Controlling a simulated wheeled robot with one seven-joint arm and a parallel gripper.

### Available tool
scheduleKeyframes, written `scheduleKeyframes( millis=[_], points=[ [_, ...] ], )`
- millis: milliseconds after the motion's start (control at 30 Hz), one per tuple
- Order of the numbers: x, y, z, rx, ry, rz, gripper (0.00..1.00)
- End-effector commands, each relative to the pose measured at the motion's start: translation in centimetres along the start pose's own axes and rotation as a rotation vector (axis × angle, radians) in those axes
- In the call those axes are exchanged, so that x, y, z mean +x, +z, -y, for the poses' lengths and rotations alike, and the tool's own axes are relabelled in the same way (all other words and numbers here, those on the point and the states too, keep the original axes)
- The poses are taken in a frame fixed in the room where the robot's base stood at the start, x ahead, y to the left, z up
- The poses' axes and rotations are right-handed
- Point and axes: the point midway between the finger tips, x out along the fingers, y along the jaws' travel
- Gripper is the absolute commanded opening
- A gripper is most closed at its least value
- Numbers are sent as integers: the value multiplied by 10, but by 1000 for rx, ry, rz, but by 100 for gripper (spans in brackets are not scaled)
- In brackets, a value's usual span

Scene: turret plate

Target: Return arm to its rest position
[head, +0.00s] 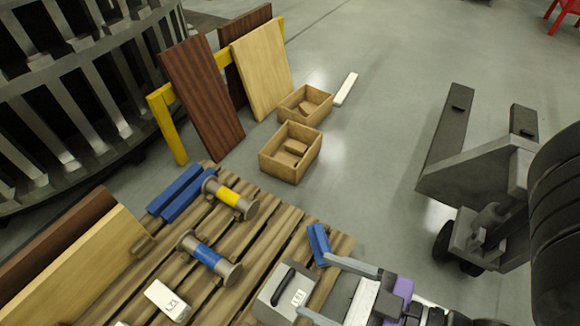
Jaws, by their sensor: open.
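My gripper (314,287) shows at the lower right, its two grey fingers pointing left and spread apart. It is open, with nothing clearly held between the fingers. The fingers appear over or beside a grey box with a black handle (276,299) at the front of the wooden pallet (185,272). I cannot tell whether they touch it. A blue block (318,244) lies just beyond the upper finger. The purple-marked wrist (396,299) is at the lower right, and part of the arm is cut off by the frame.
On the pallet are a yellow-banded spool (230,198), a blue-banded spool (209,258), blue bars (178,193) and a white block (167,300). Two wooden boxes (282,166) and leaning boards (202,100) stand beyond. A grey wheeled machine (475,185) stands right. Floor between is clear.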

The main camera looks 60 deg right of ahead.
Motion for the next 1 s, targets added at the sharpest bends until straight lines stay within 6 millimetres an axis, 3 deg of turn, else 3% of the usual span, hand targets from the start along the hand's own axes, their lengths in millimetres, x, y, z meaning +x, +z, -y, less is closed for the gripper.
scheduleKeyframes(
  millis=[267,800,1000],
  points=[
    [-16,-57,0,0,1,1,80],
    [-57,-206,0,0,1,1,80],
    [-64,-231,0,0,1,1,80]
  ],
)
